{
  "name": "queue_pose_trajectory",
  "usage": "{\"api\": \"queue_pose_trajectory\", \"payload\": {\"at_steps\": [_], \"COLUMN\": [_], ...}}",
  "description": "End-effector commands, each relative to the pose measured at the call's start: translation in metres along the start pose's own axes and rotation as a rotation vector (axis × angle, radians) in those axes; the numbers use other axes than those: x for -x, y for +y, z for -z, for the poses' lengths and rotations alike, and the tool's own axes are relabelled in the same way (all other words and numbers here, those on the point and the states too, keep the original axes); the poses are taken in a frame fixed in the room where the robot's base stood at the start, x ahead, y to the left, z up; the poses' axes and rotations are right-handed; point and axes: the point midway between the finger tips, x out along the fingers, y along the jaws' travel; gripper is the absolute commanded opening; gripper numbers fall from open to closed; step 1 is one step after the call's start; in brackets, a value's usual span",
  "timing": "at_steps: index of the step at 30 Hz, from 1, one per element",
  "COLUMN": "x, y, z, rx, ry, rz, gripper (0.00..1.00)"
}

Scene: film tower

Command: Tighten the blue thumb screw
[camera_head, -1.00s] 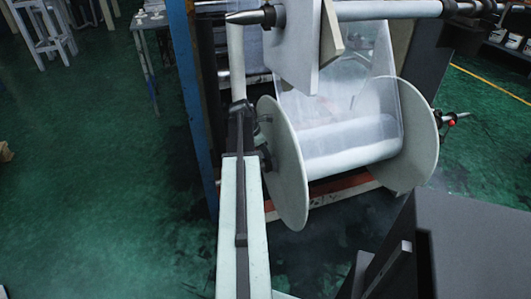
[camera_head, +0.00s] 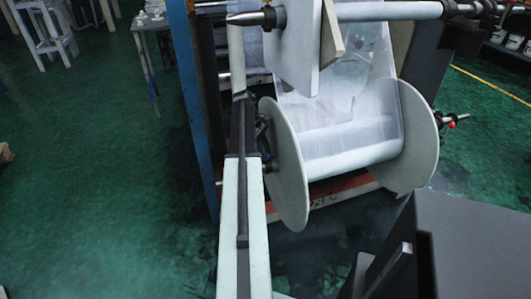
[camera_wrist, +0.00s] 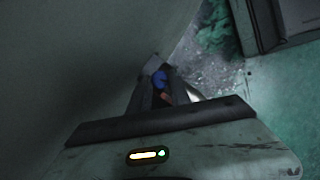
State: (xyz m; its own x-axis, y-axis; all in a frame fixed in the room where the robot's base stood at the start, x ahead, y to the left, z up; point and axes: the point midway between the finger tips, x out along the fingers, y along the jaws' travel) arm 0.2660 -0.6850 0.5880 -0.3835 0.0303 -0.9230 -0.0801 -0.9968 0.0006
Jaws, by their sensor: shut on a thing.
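The blue thumb screw (camera_wrist: 159,79) shows as a small blue patch between my fingers in the wrist view. My gripper (camera_wrist: 161,82) is shut on it, with one dark finger on each side. The fingers hide most of the screw, so its thread and seat cannot be made out. A small orange-brown patch shows just below the blue. In the head view my arm reaches forward along the left side of the film roll (camera_head: 350,150), and I cannot make out the screw there.
The roll has large pale round flanges (camera_head: 287,165). A blue post (camera_head: 187,80) stands left of my arm. A horizontal roller (camera_head: 390,11) and pale plates (camera_head: 292,45) hang above. A dark grey box (camera_head: 475,245) is at lower right. Green floor is open on the left.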

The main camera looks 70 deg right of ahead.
Motion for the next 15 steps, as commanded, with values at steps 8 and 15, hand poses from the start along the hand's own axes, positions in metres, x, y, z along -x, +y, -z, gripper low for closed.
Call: {"api": "queue_pose_trajectory", "payload": {"at_steps": [8,15], "x": [-0.0003,-0.0004], "y": [0.0012,0.0011], "z": [-0.0001,-0.0003], "rx": [-0.065,-0.076], "ry": [0.001,0.001], "rz": [0.026,0.031], "gripper": [0.0,0.0]}}
